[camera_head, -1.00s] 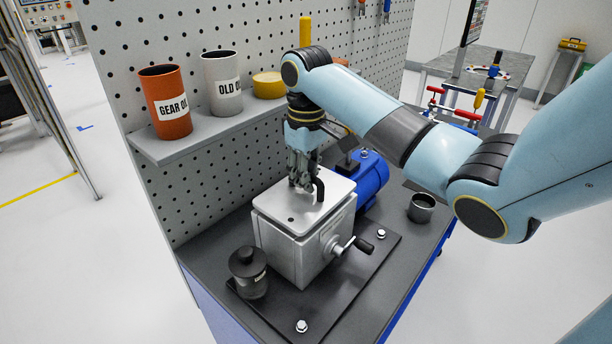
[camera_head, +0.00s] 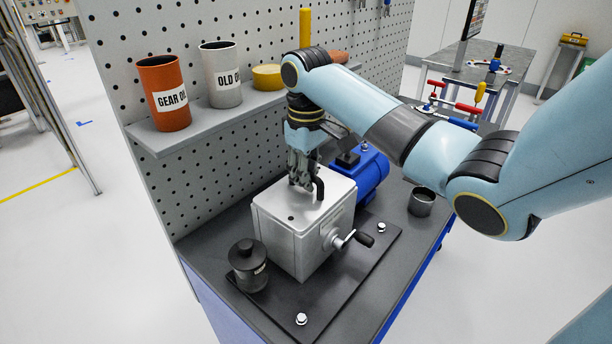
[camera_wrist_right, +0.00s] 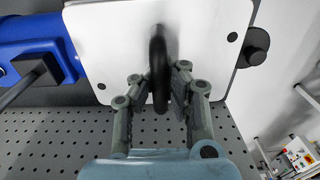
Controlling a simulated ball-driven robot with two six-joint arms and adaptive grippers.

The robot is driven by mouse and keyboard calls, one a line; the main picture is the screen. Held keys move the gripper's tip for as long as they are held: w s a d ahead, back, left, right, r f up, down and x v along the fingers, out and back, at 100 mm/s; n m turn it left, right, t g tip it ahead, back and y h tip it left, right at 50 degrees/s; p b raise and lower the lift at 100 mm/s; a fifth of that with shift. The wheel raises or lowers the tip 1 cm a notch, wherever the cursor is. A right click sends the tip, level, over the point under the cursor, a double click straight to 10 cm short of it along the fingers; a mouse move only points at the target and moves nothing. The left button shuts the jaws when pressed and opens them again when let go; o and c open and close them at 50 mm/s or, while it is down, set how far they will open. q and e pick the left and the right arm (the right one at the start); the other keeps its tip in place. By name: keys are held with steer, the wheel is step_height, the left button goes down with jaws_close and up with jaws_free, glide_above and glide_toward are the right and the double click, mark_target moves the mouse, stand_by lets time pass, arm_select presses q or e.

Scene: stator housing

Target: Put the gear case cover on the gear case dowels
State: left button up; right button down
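The gear case cover (camera_head: 268,204) is a pale grey square plate with a black hooked handle (camera_head: 320,188). It lies level on top of the silver gear case (camera_head: 280,242), with no clear gap at the visible edges. The dowels are hidden beneath it. My right gripper (camera_head: 300,183) points down over the middle of the cover at the handle. In the right wrist view its fingers (camera_wrist_right: 158,92) close in on both sides of the handle, and the cover (camera_wrist_right: 105,48) fills the space beyond. My left gripper is in neither view.
A hand crank (camera_head: 358,240) sticks out of the case's side. A shelf (camera_head: 165,150) with cans hangs on the pegboard.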

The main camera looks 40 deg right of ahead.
steer(key=c, duration=2)
jaws_free()
steer(key=o, duration=1)
steer(key=shift+o, duration=0.2)
steer(key=shift+r, duration=0.2)
steer(key=shift+r+p, duration=0.45)
steer(key=shift+r, duration=1.6)
steer(key=shift+f, duration=0.15)
